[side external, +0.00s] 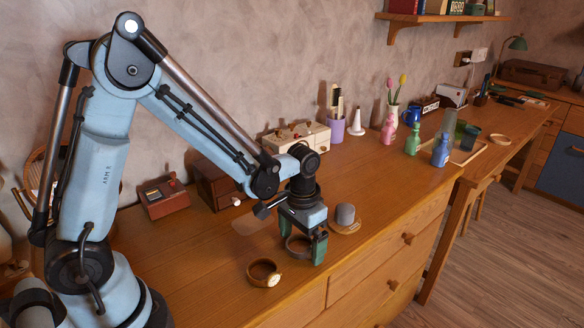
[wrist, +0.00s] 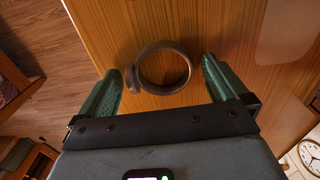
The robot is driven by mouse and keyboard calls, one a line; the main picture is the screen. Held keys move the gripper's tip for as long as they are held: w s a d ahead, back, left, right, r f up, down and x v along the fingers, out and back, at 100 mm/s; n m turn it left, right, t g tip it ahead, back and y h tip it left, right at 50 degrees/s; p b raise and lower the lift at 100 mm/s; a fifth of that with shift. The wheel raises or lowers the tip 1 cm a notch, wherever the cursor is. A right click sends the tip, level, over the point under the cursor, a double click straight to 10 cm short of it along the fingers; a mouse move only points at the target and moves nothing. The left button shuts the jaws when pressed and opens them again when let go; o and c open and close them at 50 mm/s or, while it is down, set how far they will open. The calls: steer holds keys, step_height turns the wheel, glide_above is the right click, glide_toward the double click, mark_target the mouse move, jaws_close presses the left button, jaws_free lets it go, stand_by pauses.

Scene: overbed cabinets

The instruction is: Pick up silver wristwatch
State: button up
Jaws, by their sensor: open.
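A dark grey-brown ring-shaped band with a small thicker part on its left lies on the wooden desktop in the wrist view (wrist: 165,68); it looks like the silver wristwatch, though its colour is not clearly silver here. It also shows in the side view (side external: 299,246). My gripper (side external: 303,245) is open and low over the desk, with the band between its green fingers. In the wrist view (wrist: 162,78) the fingers stand either side of it, with gaps showing. The watch face is not clearly visible.
A brown watch-like band (side external: 262,273) with a pale face lies to the left. A red-brown box (side external: 163,198) stands towards the wall. The desk's front edge is near.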

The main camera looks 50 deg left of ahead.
steer(key=shift+c, duration=0.2)
steer(key=c, duration=1)
steer(key=shift+r, duration=0.1)
steer(key=shift+c, duration=0.2)
